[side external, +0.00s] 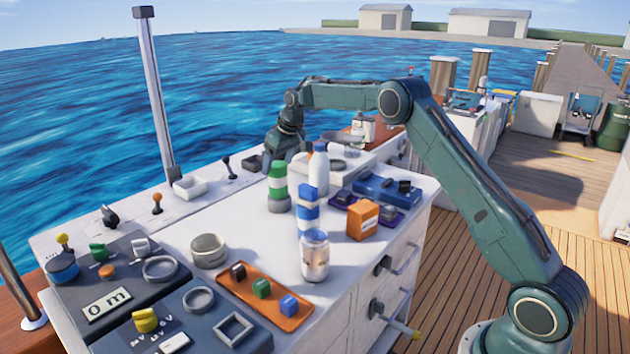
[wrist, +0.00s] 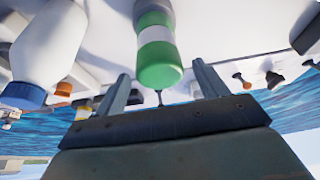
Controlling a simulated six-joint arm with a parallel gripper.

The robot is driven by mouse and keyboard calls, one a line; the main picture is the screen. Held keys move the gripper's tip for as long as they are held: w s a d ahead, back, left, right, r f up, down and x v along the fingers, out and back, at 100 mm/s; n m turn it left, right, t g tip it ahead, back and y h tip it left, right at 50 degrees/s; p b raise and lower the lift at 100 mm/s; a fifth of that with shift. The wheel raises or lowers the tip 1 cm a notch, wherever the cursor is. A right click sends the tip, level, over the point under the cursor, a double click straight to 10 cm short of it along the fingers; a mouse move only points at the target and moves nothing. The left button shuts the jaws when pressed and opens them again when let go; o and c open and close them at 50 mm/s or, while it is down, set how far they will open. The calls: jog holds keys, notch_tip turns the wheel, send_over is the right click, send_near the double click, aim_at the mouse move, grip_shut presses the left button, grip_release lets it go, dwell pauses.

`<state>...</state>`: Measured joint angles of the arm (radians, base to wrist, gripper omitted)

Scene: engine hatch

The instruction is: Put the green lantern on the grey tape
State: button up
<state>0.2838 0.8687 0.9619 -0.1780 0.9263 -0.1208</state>
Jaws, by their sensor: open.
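The green lantern (side external: 278,188), a green cylinder with a white band, stands upright on the white counter behind the blue-and-white bottle. My gripper (side external: 283,152) is open and empty, above and just behind the lantern. In the wrist view, which looks upside down, the lantern (wrist: 158,62) lies in line with the gap between the two fingers of my gripper (wrist: 164,86). I cannot tell whether the fingers reach around it. The grey tape (side external: 208,250), a squat grey roll, lies flat on the counter to the front left of the lantern.
A blue-and-white bottle (side external: 308,210), a white bottle (side external: 319,168) and a clear jar (side external: 315,256) stand close to the lantern's right and front. An orange tray (side external: 265,300) with small blocks lies in front of the tape. The counter between lantern and tape looks clear.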

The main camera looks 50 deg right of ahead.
jog(key=v, duration=1)
jog(key=shift+r, duration=0.2)
jog(key=shift+s, duration=0.15)
jog(key=s+a+r, duration=0.5)
jog(key=s+a, duration=0.1)
jog(key=s, duration=0.4)
jog(key=s+a+r, duration=0.5)
jog(key=s+a, duration=0.1)
jog(key=s, duration=0.4)
jog(key=s+a+f, duration=0.1)
jog(key=s+f, duration=0.2)
jog(key=s, duration=0.5)
jog(key=s+a+f, duration=0.1)
jog(key=s+f, duration=0.2)
jog(key=s, duration=0.5)
jog(key=s+a+f+t, duration=0.1)
jog(key=s+a+f, duration=0.1)
jog(key=s, duration=0.6)
jog(key=shift+s+f, duration=0.25)
jog(key=shift+f, duration=0.25)
